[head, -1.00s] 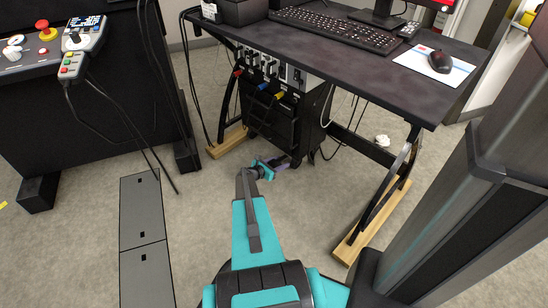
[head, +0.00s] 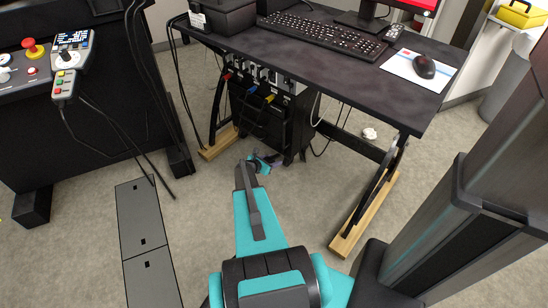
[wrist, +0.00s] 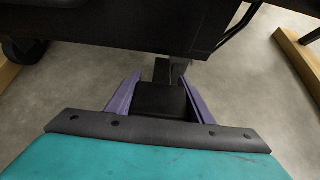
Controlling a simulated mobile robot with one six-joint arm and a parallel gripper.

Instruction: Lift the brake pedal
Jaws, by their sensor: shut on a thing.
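The brake pedal (wrist: 161,101) is a small black block on a short stem under the front of a black wheeled unit (head: 280,128). In the wrist view, my gripper (wrist: 161,82) has its two purple fingers on either side of the pedal, shut on it. The unit's dark underside (wrist: 110,22) hangs just beyond the fingertips. In the head view, my gripper (head: 272,160) is low at the foot of the unit, and the pedal is too small to make out there.
A dark desk (head: 300,55) with keyboard, mouse and monitor stands over the unit. Its wooden foot (head: 362,218) is to the right. Cables hang around the unit. A black control console (head: 80,120) is at left. Grey floor plates (head: 142,220) lie left of my arm.

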